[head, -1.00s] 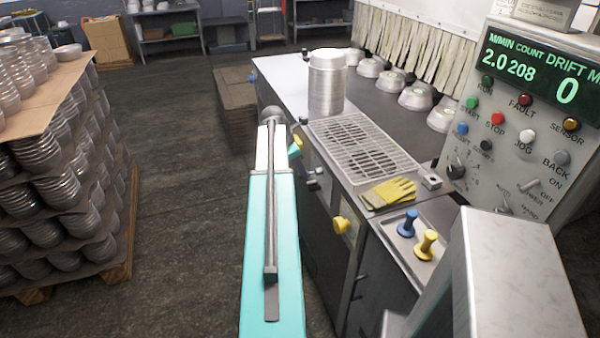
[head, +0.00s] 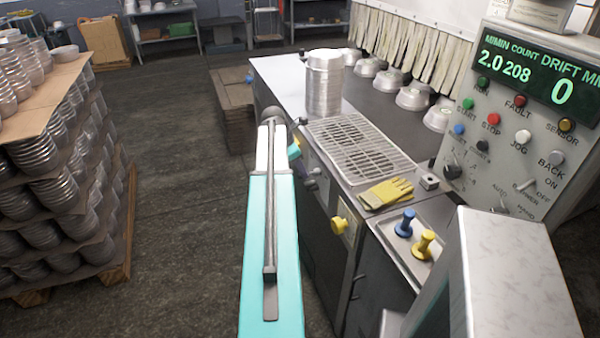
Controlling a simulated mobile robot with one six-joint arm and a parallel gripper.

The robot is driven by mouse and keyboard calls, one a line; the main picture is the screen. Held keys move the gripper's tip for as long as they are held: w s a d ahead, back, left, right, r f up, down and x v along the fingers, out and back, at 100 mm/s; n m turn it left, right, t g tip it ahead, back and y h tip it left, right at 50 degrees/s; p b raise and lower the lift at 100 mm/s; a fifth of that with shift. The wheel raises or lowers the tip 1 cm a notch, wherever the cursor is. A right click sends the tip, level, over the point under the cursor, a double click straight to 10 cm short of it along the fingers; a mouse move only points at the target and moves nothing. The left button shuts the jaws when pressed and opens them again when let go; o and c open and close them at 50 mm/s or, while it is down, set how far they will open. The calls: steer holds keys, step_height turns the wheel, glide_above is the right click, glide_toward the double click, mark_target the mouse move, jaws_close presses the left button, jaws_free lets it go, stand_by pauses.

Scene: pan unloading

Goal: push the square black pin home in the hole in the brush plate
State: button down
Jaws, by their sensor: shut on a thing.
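My arm's teal link rises up the middle of the head view and bends over at the far end. My gripper does not show; the arm's end is hidden behind the link. Neither the square black pin nor the brush plate with its hole can be made out. A small metal block (head: 429,182) with a dark spot on top stands at the machine's edge beside the glove; I cannot tell what it is. A blue knobbed peg (head: 405,223) and a yellow knobbed peg (head: 424,244) stand upright in a shallow metal tray (head: 385,232).
A yellow glove (head: 385,193) lies in front. The control panel (head: 520,130) is at right. Stacked pans on a pallet (head: 60,278) stand left, with open floor (head: 185,230) between.

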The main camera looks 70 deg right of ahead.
steer(key=shift+s+d+p, duration=0.3)
steer(key=shift+s+d, duration=0.15)
steer(key=shift+s, duration=0.15)
stand_by(1.0)
steer(key=c, duration=1.6)
jaws_free()
steer(key=shift+b+v, duration=1.3)
steer(key=shift+v, duration=5.65)
steer(key=shift+w, duration=0.1)
